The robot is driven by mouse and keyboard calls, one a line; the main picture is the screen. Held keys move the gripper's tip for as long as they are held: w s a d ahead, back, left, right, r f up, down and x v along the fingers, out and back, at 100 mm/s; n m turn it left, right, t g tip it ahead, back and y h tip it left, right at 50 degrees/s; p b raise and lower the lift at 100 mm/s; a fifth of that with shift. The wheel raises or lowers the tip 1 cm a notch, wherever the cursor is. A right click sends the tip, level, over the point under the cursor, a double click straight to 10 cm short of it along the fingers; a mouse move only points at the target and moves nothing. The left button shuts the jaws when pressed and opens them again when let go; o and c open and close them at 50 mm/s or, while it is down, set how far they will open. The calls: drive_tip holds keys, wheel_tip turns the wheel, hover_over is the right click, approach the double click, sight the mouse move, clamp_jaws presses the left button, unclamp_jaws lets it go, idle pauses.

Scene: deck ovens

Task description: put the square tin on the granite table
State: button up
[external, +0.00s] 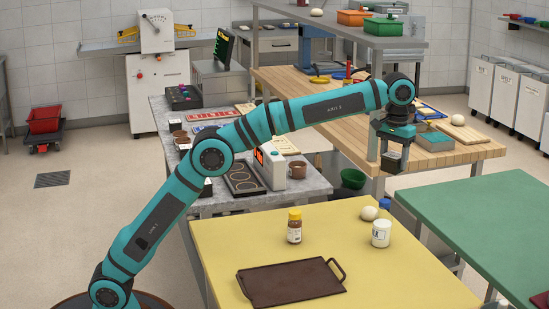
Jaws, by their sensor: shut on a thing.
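My gripper (394,155) hangs pointing down over the near edge of the wooden-topped table. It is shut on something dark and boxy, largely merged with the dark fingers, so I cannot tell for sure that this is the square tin. A low grey-green box (436,142) lies on the wooden top just right of my gripper and apart from it. The granite table (222,203) is the grey speckled one left of my gripper, partly hidden behind my arm.
A yellow table (385,270) stands in front with a brown tray, jars and a pale ball. A shelf post (374,100) rises beside my gripper.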

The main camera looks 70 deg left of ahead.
drive_tip(key=s+a+n, duration=0.2)
drive_tip(key=a, duration=1.5)
drive_tip(key=s+a+n, duration=0.2)
drive_tip(key=a+n, duration=0.1)
drive_tip(key=a, duration=1.4)
drive_tip(key=s+a+n, duration=0.2)
drive_tip(key=s+a, duration=0.1)
drive_tip(key=a, duration=1.4)
drive_tip(key=s+a+n, duration=0.3)
drive_tip(key=s+a, duration=0.8)
drive_tip(key=a, duration=0.4)
drive_tip(key=s+a+n, duration=0.3)
drive_tip(key=s+a, duration=0.8)
drive_tip(key=a, duration=0.3)
wheel_tip(320, 180, down, 11)
drive_tip(key=shift+s, duration=0.3)
drive_tip(key=shift+a+f, duration=0.1)
drive_tip(key=shift+f, duration=0.1)
drive_tip(key=shift+f, duration=4.9)
drive_tip(key=shift+f, duration=0.15)
